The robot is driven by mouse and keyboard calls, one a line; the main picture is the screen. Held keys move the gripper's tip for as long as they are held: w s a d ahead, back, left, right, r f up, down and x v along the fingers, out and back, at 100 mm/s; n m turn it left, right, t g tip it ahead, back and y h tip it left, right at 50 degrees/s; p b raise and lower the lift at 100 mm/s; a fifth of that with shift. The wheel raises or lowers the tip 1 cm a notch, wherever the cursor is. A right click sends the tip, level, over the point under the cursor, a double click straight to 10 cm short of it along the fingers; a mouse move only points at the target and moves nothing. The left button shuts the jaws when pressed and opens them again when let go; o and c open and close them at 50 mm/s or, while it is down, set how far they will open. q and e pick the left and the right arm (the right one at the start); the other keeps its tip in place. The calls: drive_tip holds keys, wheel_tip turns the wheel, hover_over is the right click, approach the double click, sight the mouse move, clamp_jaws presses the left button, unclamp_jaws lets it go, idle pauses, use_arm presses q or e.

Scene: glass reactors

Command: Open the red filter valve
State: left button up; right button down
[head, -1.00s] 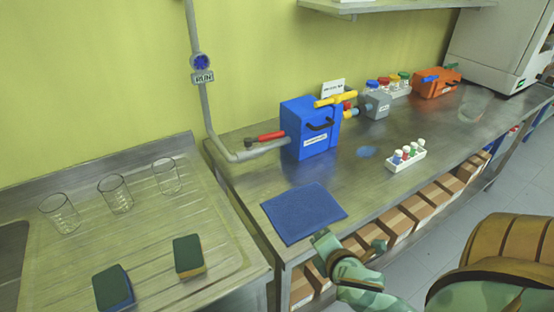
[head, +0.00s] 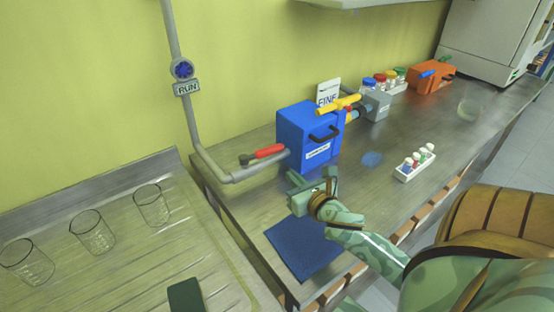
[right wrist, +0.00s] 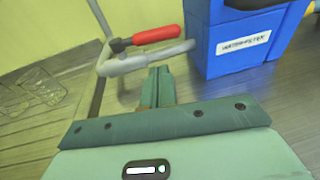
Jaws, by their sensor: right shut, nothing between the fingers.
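The red valve handle (head: 269,151) sits just above the grey pipe (head: 250,173) that runs into the left side of the blue water-filter box (head: 296,145). The handle lies roughly along the pipe, its dark pivot at the left end. My right gripper (head: 293,179) is shut and empty over the bench, in front of the pipe and box, apart from the handle. In the right wrist view, the shut fingers (right wrist: 157,84) point toward the pipe, with the red handle (right wrist: 157,35) beyond them and the blue box (right wrist: 235,45) to the right.
A blue mat (head: 302,248) lies on the bench below my right arm. A yellow handle (head: 338,104) is on the box's far side. A white vial rack (head: 415,164) stands to the right. Glass beakers (head: 93,236) stand on the drainboard at left.

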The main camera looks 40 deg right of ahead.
sight(274, 152)
drive_tip(key=x, duration=0.5)
drive_tip(key=b+x, duration=0.1)
drive_tip(key=x, duration=0.1)
drive_tip(key=shift+w+d+r, duration=0.1)
drive_tip(key=shift+w+r, duration=0.2)
drive_tip(key=shift+w, duration=0.05)
drive_tip(key=shift+w+d+r, duration=0.1)
drive_tip(key=shift+w, duration=0.3)
use_arm(q)
drive_tip(key=shift+w+f, duration=0.6)
drive_tip(key=shift+w, duration=0.1)
use_arm(e)
drive_tip(key=shift+w+d+r+n+y+p, duration=0.25)
drive_tip(key=shift+w+n+y+p, duration=0.1)
drive_tip(key=shift+w+y, duration=0.15)
drive_tip(key=shift+w+d+n, duration=0.1)
drive_tip(key=shift+w+n, duration=0.15)
use_arm(q)
drive_tip(key=shift+s+r, duration=0.1)
drive_tip(key=shift+r, duration=0.5)
use_arm(e)
drive_tip(key=shift+d+n+y, duration=0.25)
drive_tip(key=shift+n+y, duration=0.15)
drive_tip(key=shift+y, duration=0.4)
drive_tip(key=shift+w+r, duration=0.1)
